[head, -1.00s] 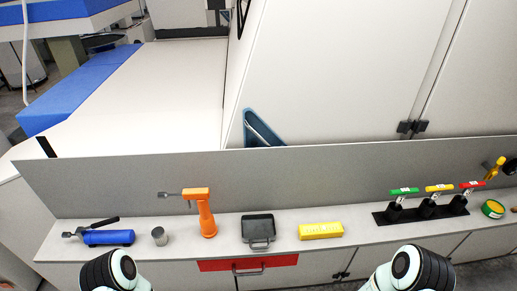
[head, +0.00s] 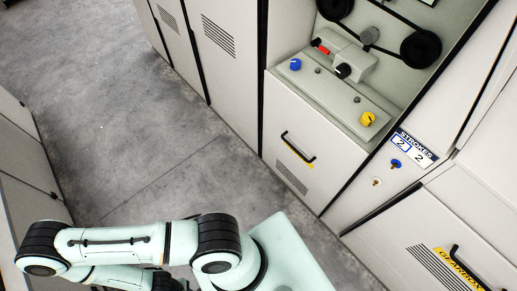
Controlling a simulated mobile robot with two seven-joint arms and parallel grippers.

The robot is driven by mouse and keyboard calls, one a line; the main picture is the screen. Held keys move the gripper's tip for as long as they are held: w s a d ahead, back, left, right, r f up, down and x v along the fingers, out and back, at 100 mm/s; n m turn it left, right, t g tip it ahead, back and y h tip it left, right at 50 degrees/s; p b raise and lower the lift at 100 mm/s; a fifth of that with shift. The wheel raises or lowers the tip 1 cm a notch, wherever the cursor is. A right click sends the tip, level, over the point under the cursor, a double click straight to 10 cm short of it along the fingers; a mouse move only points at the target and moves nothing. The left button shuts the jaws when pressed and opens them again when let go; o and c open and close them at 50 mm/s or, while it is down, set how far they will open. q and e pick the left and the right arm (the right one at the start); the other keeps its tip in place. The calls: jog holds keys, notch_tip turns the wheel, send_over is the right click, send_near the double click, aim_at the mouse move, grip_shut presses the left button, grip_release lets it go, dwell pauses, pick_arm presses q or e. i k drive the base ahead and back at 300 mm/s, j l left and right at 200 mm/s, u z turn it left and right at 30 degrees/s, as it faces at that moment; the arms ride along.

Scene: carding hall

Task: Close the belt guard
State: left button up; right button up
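A black belt (head: 388,15) runs between two black pulleys in an open recess at the top right. One pulley (head: 421,48) shows whole and the other (head: 335,8) is cut by the top edge. I cannot make out a guard over them; any guard may lie outside the picture. Links of one of my arms cross the bottom left, but no gripper shows. Both grippers are out of view.
Below the belt a ledge carries a blue knob (head: 295,65), a yellow knob (head: 367,119) and a red-tipped lever (head: 320,47). A panel with a black handle (head: 298,146) is beneath. A "GEARBOX" cover (head: 459,268) is at bottom right. Grey floor (head: 130,130) is clear at left.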

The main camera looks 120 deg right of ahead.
aim_at(317, 158)
jog(key=z, duration=1.15)
jog(key=l+z, duration=0.15)
jog(key=z, duration=1.05)
jog(key=l+z, duration=0.1)
jog(key=z, duration=2.25)
jog(key=i+j+z, duration=0.4)
jog(key=i+j, duration=0.15)
jog(key=j, duration=0.15)
